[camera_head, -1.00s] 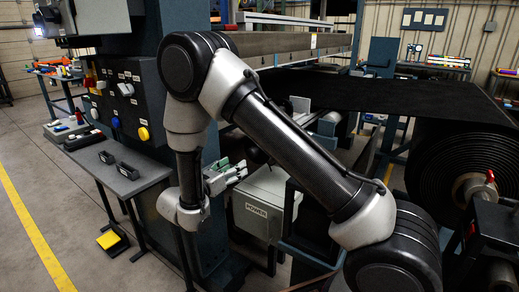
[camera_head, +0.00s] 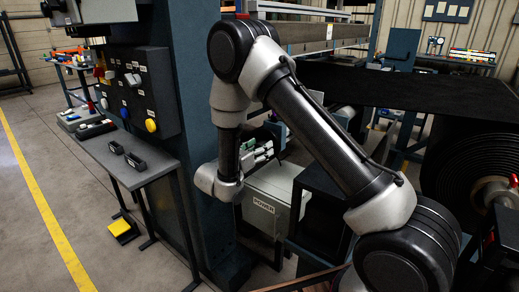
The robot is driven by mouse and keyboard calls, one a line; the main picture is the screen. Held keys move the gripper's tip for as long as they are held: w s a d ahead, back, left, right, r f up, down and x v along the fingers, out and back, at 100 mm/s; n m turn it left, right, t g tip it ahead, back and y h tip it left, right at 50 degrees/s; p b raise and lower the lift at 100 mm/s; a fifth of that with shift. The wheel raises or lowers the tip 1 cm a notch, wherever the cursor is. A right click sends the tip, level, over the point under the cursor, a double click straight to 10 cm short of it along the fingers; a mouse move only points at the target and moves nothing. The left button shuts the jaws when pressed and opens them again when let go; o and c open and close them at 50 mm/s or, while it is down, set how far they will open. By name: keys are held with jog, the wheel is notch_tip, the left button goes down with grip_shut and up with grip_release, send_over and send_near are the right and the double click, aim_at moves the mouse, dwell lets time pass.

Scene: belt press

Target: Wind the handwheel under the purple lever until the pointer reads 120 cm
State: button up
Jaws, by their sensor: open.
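My gripper (camera_head: 262,152) is in the middle of the picture, in front of the belt machine and just above a grey box marked POWER (camera_head: 266,205). Its fingers point right, and it appears open and empty. My arm covers much of the middle of the view. I cannot make out the handwheel, the purple lever or the pointer with its scale. A control panel (camera_head: 148,92) with a blue knob, a yellow knob and labelled switches is on the left side of the blue column (camera_head: 200,100).
A grey side table (camera_head: 128,158) with two black handles on it stands left of the column. A yellow pedal (camera_head: 121,227) is on the floor. A large black belt roll (camera_head: 470,150) is at the right. The floor by the yellow line (camera_head: 40,195) is clear.

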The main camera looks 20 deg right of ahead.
jog(key=c, duration=1)
jog(key=shift+c, duration=0.2)
jog(key=shift+m, duration=0.3)
jog(key=m, duration=0.9)
jog(key=shift+m, duration=0.4)
jog(key=m, duration=0.4)
jog(key=shift+a+m, duration=0.1)
jog(key=shift+m, duration=0.2)
jog(key=m, duration=0.4)
jog(key=shift+m+h, duration=0.3)
jog(key=shift+m, duration=0.1)
